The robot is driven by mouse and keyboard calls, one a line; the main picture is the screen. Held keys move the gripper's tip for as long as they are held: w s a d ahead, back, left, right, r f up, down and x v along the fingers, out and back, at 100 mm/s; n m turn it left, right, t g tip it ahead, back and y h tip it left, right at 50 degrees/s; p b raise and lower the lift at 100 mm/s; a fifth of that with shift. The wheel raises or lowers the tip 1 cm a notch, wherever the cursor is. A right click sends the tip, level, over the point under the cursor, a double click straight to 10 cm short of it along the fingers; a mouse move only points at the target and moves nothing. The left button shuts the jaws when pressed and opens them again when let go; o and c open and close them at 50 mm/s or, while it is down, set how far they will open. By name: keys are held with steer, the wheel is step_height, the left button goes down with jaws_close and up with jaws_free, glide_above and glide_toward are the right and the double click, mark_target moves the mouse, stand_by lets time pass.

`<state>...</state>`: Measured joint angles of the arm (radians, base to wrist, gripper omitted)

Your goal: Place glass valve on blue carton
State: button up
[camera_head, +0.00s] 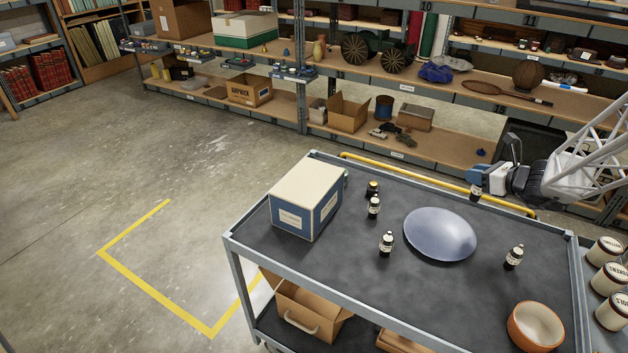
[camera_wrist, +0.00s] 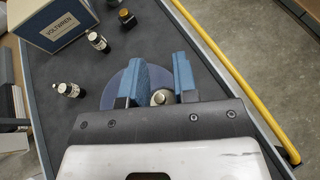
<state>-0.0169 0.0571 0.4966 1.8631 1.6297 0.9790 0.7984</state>
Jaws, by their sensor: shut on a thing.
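The blue carton (camera_head: 326,206), with a cream lid and pale labels, stands at the left end of the dark-topped cart. It also shows at the top left of the wrist view (camera_wrist: 52,30). My gripper (camera_head: 476,187) is above the cart's far right edge, well to the right of the carton. It is shut on a small dark thing with a pale label, seemingly the glass valve (camera_head: 476,194). In the wrist view, my gripper's blue fingers (camera_wrist: 160,80) flank its round pale end (camera_wrist: 159,98); the rest is hidden there.
A blue-grey dish (camera_head: 440,234) lies mid-cart. Small labelled dark bottles (camera_head: 386,243) stand left of it, another (camera_head: 513,257) to its right. An orange bowl (camera_head: 535,327) is at the near right corner. A yellow rail (camera_head: 430,183) runs along the far edge. The carton's lid is clear.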

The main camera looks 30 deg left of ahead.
steer(key=s+a+r+n+g, duration=0.2)
steer(key=s+a+r, duration=0.1)
steer(key=s+a, duration=1.1)
steer(key=s+a+r+n+g+y, duration=0.1)
steer(key=s+a+r+n+g, duration=0.2)
steer(key=s+a, duration=1.1)
steer(key=a, duration=0.4)
steer(key=shift+s+a+g, duration=0.15)
steer(key=shift+a+g, duration=0.15)
steer(key=shift+a, duration=0.05)
steer(key=shift+a+r, duration=0.1)
steer(key=w+a+f, duration=0.1)
steer(key=w+a, duration=1)
steer(key=shift+w+f, duration=0.2)
steer(key=shift+w, duration=0.05)
steer(key=shift+f, duration=1.8)
